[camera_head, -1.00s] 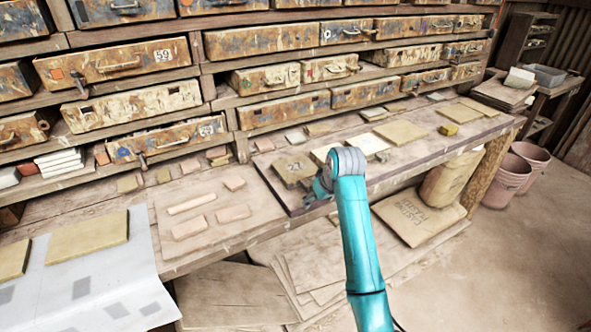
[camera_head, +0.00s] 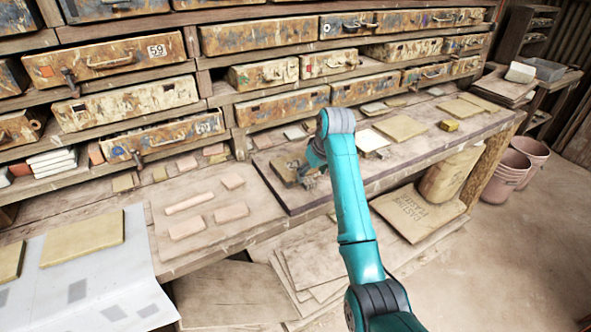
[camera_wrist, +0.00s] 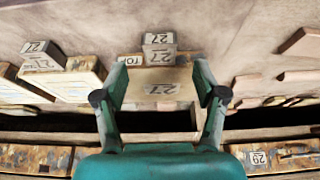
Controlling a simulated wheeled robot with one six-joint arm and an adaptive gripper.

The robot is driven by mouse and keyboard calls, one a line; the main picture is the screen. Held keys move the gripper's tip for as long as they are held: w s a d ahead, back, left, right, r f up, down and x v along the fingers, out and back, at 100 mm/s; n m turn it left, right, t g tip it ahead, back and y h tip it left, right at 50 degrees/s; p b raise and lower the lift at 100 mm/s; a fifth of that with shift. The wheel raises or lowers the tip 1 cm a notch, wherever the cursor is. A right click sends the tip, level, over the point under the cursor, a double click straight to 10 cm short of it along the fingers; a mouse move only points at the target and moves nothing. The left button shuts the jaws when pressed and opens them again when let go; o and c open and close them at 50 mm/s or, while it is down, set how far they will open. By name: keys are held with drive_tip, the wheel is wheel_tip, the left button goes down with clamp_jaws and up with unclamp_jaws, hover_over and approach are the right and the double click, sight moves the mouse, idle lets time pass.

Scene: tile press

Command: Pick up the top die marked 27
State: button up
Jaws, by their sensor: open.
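In the wrist view, a tan block marked 27 (camera_wrist: 160,90) lies between the spread fingers of my gripper (camera_wrist: 162,88). The gripper is open, and I cannot tell whether either finger touches the block. Just beyond it are small grey blocks, also marked 27 (camera_wrist: 159,39), seemingly stacked. Another pair marked 27 (camera_wrist: 40,56) sits to the left beside pale slabs. In the head view my gripper (camera_head: 308,178) is low over the dark board (camera_head: 272,192), at the right side of a brownish die (camera_head: 286,168). My arm partly hides this area, and no die number is readable there.
Drawers (camera_head: 124,54) line the back above the bench. Pinkish bars (camera_head: 186,203) lie left of the dark board. Pale and tan tiles (camera_head: 400,128) and a small yellow block (camera_head: 449,125) lie to the right. Bare bench shows between the tiles.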

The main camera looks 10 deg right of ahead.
sight(308, 180)
drive_tip(key=shift+x, duration=2.4)
drive_tip(key=shift+w+r, duration=0.15)
drive_tip(key=shift+w, duration=0.05)
clamp_jaws()
